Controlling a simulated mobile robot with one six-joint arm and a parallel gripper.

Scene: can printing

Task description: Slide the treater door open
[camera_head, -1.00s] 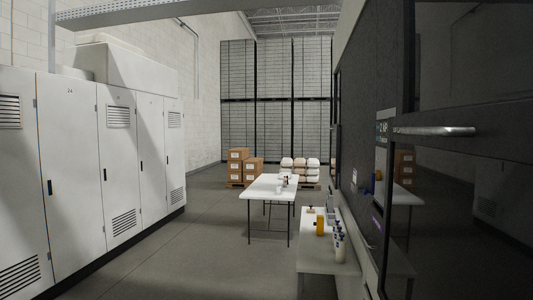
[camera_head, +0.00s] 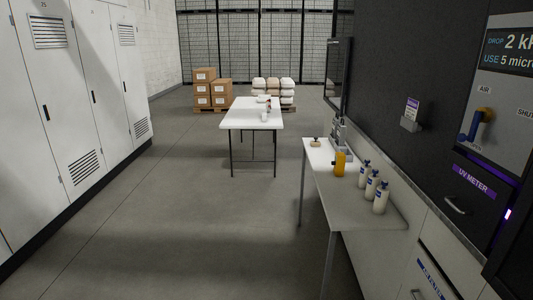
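No treater door can be made out for certain. A dark panel (camera_head: 512,255) cuts into the lower right corner, but I cannot tell whether it is part of the door. The dark machine wall (camera_head: 390,75) fills the right side. On it are a grey control panel (camera_head: 500,105) with a yellow and blue valve handle (camera_head: 477,125), and a UV METER drawer (camera_head: 470,185) with a metal pull handle (camera_head: 455,205). My gripper is not in view.
A narrow side table (camera_head: 345,205) along the machine holds white bottles (camera_head: 381,197) and a yellow container (camera_head: 340,163). A white table (camera_head: 253,115) stands ahead. Cabinets (camera_head: 60,110) line the left. Boxes (camera_head: 204,88) and sacks (camera_head: 272,88) sit behind. The floor (camera_head: 190,220) between is clear.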

